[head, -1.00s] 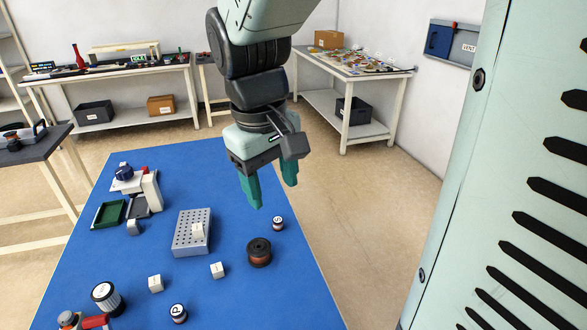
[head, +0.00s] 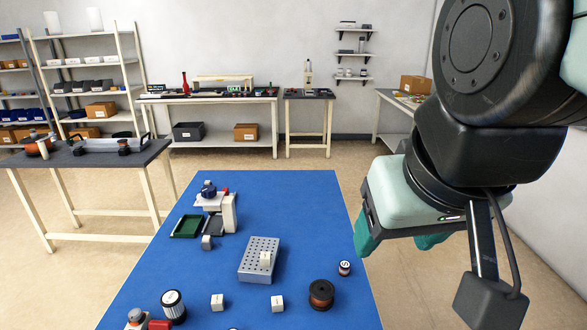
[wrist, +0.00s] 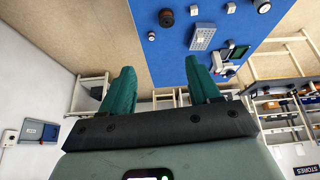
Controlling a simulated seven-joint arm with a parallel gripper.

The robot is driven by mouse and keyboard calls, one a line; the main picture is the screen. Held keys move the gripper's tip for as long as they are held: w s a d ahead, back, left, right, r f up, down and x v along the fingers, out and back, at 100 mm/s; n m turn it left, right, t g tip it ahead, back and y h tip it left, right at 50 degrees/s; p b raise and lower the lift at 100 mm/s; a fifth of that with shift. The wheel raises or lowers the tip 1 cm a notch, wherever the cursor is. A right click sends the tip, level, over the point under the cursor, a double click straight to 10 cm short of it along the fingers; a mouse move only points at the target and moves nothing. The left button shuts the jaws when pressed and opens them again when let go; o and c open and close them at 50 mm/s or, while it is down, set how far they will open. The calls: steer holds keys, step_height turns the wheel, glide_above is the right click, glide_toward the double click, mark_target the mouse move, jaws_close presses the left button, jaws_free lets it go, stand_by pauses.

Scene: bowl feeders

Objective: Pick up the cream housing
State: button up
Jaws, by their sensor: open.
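Several small cream blocks are on the blue table (head: 300,200). One cream block (head: 217,302) and another cream block (head: 277,303) lie at the front. A third cream block (head: 265,259) sits on the grey perforated block (head: 252,270). I cannot tell which is the cream housing. My gripper (head: 398,246) is open and empty, with teal fingers, to the right of the table's edge and apart from all the blocks.
A dark reddish spool (head: 321,294) and a small white-and-black cylinder (head: 345,268) stand near the right edge. A white fixture (head: 229,212) and green tray (head: 188,227) are at back left. The far right of the table is clear.

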steer(key=w+a+f+n+g, duration=0.25)
steer(key=w+n, duration=0.35)
steer(key=w, duration=0.6)
steer(key=n+g, duration=0.3)
steer(key=n, duration=0.9)
glide_above(277, 301)
step_height(277, 301, down, 30)
steer(key=shift+n, duration=0.3)
steer(key=f, duration=0.5)
steer(key=shift+w+d+f, duration=0.1)
steer(key=shift+w+d, duration=0.1)
steer(key=shift+w, duration=0.15)
steer(key=shift+s+a+f, duration=0.1)
steer(key=shift+s+f, duration=0.05)
steer(key=shift+f, duration=1.45)
steer(key=shift+s+a+f, duration=0.1)
steer(key=shift+s+f, duration=0.05)
steer(key=shift+f, duration=1.4)
steer(key=c, duration=1.1)
